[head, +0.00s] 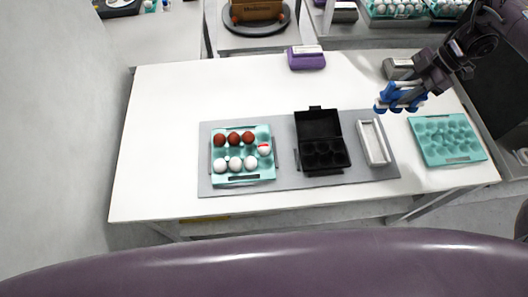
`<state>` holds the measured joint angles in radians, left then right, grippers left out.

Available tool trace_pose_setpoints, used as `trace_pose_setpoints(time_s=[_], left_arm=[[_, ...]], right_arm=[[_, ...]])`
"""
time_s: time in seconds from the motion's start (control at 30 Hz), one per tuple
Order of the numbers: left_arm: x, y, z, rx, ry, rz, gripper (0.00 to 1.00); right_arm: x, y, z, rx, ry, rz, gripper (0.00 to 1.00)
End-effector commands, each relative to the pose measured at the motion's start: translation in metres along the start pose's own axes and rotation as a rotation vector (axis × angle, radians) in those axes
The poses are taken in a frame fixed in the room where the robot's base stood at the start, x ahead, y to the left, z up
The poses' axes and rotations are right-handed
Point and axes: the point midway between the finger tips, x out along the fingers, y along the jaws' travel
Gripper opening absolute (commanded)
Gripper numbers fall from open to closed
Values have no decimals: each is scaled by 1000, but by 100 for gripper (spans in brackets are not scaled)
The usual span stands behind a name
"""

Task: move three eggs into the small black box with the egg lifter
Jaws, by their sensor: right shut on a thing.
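A teal egg tray (273,178) lies on the grey mat. It holds three brown eggs (234,138) in the back row, three white eggs (235,164) in the front row and a white egg with a red mark (264,149) at the right. The small black box (322,157) stands open right of it, lid tilted back, its cups looking empty. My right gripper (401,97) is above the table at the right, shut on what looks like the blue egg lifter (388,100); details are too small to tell. My left gripper is out of view.
A narrow white holder (362,129) lies right of the black box on the grey mat (205,180). An empty-looking teal tray (424,152) is at the right. A purple box (306,62) and a grey box (393,69) stand at the back. The left table is clear.

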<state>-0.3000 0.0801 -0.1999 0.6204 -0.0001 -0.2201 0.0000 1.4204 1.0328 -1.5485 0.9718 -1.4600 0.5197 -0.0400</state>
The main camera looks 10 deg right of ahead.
Motion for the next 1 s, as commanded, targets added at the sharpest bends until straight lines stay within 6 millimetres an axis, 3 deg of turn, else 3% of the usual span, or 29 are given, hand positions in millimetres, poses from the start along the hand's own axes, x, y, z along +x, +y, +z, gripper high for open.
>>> trace_pose_setpoints(time_s=[0.47,1.0], left_arm=[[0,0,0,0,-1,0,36],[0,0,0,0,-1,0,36]], right_arm=[[0,-1,-1,-36,-1,-19,1],[38,-9,-49,-38,0,-20,1]])
